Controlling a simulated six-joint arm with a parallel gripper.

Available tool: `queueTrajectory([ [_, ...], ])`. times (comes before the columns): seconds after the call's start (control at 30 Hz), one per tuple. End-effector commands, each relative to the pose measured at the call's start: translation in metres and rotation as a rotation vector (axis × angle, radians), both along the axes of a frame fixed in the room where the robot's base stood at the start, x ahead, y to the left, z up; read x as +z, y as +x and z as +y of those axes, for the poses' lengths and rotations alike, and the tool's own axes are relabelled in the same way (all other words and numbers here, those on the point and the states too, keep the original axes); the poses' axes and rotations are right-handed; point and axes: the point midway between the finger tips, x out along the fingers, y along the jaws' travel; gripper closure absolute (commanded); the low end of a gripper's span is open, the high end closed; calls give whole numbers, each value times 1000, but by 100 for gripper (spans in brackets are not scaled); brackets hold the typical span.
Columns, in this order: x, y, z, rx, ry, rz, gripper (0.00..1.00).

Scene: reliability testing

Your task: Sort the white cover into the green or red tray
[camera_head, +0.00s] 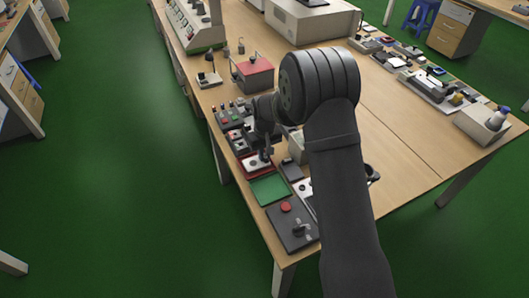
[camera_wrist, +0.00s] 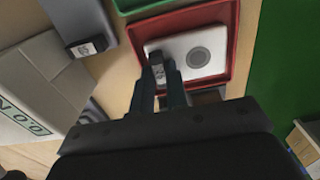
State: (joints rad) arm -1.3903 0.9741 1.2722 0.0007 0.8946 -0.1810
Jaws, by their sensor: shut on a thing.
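The white cover (camera_wrist: 195,48), a flat square plate with a grey round mark, lies within the walls of the red tray (camera_wrist: 229,62) in the wrist view. My gripper (camera_wrist: 163,66) is shut on its near left edge, and the fingers hide that part. In the head view the white cover (camera_head: 254,166) also shows in the red tray (camera_head: 246,171), under my gripper (camera_head: 266,156). Whether the cover touches the tray floor I cannot tell. The green tray (camera_head: 270,189) looks empty, just in front of the red one.
A dark panel with a red button (camera_head: 287,207) stands at the table's near corner. A red-topped box (camera_head: 254,67) stands farther back. The table's left edge is close to the trays.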

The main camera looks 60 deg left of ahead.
Motion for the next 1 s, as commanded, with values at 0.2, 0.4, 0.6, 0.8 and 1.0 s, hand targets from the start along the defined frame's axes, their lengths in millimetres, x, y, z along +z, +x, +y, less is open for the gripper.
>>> queueTrajectory([
  [0.2,-3,0,0,0,0,0,100],
  [0.4,-3,0,0,0,1,0,100],
  [0.6,-3,0,0,0,1,0,61],
  [0.8,-3,0,0,0,0,0,61],
  [1.0,-3,0,0,0,0,0,61],
])
